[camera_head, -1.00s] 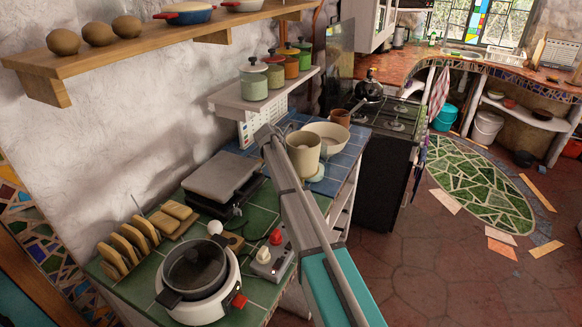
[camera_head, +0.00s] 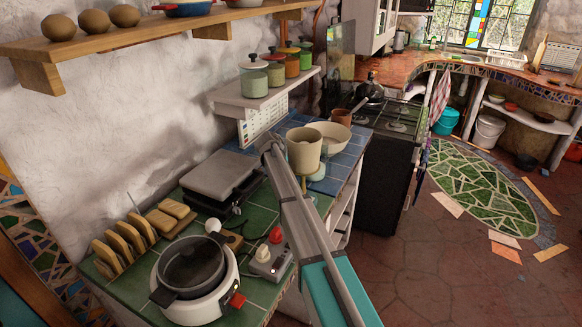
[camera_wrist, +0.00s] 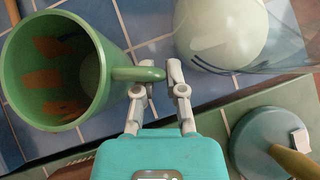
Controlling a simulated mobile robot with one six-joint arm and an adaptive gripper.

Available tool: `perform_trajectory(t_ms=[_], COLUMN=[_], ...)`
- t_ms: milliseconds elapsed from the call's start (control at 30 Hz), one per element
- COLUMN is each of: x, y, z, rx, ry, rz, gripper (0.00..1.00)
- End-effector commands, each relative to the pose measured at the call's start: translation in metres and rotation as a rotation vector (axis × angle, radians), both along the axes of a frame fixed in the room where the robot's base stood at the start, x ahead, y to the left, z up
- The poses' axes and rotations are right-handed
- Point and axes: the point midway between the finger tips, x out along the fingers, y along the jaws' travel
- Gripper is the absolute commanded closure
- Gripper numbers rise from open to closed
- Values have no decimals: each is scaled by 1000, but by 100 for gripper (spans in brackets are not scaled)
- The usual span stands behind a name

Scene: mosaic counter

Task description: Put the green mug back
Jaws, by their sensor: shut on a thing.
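The green mug (camera_wrist: 95,75) fills the left of the wrist view, its open mouth toward the camera and orange-brown patches showing inside. My gripper (camera_wrist: 158,78) is shut on its handle from the side. In the head view the mug (camera_head: 304,150) looks pale cream-green and roughly upright, over the blue-tiled end of the counter beside a pale bowl (camera_head: 341,135). It appears held above the tiles, but its exact height is hard to tell. My gripper is mostly hidden behind the mug and arm in the head view.
A brown cup (camera_head: 341,116) stands behind the bowl. Lidded canisters (camera_head: 254,82) line a low shelf (camera_head: 232,103) above the counter. A closed grill (camera_head: 220,172), bread slices, and a white cooker (camera_head: 195,290) crowd the green tiles. The stove (camera_head: 385,180) borders the right.

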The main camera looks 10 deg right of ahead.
Motion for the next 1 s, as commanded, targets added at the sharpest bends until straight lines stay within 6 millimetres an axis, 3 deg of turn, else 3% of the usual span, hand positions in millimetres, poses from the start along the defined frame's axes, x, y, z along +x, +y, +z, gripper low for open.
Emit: perform_trajectory(t_ms=[533, 567, 633, 1000], x=[0, 0, 0, 0], y=[-1, -1, -1, -1], z=[-6, -5, -5, -4], rx=[0, 0, 0, 0], ry=[-1, 0, 0, 0], rz=[-1, -1, -1, -1], gripper=[100, 81, 71, 71])
